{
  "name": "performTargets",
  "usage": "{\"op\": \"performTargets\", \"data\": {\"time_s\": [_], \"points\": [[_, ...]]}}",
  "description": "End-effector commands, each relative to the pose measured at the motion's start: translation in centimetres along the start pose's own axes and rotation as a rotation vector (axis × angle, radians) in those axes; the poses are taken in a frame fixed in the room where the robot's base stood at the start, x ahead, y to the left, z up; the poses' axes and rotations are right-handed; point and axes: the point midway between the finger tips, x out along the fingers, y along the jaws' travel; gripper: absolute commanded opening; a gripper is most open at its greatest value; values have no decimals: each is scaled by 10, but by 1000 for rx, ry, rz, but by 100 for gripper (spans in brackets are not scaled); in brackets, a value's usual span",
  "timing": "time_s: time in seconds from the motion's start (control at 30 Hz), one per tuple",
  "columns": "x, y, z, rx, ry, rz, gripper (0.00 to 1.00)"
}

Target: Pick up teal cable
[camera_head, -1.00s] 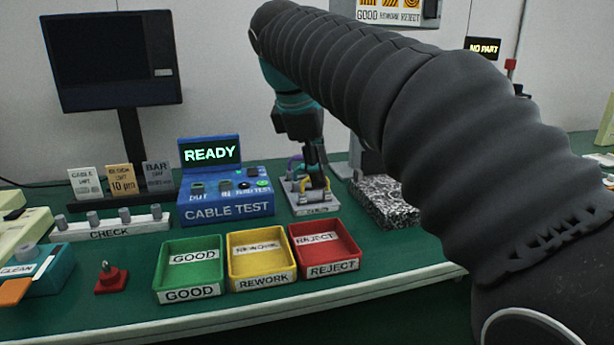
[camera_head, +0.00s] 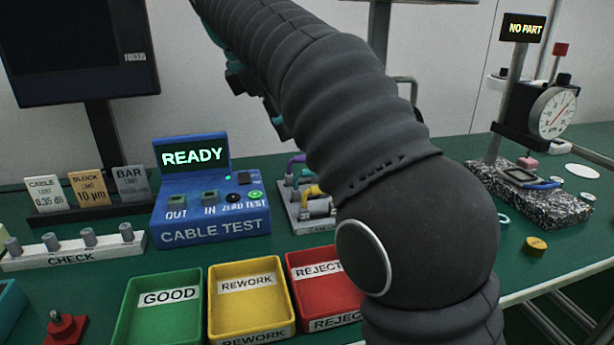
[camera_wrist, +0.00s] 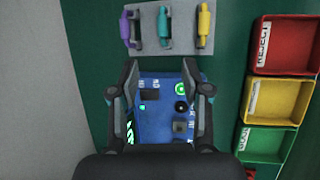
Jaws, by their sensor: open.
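The teal cable (camera_wrist: 164,28) lies on a grey holder (camera_wrist: 183,45) in the wrist view, between a purple cable (camera_wrist: 126,28) and a yellow cable (camera_wrist: 203,25). My gripper (camera_wrist: 160,70) is open and empty in the wrist view. It shows over the blue cable test box (camera_wrist: 155,115), with its fingertips pointing toward the holder's near edge. In the head view the holder (camera_head: 296,212) stands right of the test box, partly hidden by my arm. My gripper cannot be made out there.
Green GOOD (camera_head: 162,330), yellow REWORK (camera_head: 250,308) and red REJECT (camera_head: 318,290) trays stand in front. The test box screen (camera_head: 191,155) reads READY. A dial gauge (camera_head: 553,112) stands on a speckled block (camera_head: 540,205) at right, with a blue-cabled part on it.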

Motion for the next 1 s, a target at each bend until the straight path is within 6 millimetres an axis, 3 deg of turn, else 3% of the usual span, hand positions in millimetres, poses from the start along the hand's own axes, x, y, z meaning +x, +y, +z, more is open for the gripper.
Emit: {"op": "performTargets", "data": {"time_s": [0.17, 0.4, 0.77, 1.0], "points": [[19, -1, -5, -10, 0, 0, 48], [62, -2, -10, -16, 2, 3, 48], [90, -3, -9, -14, 2, 4, 48], [123, -6, -11, -12, 2, 3, 48]]}}
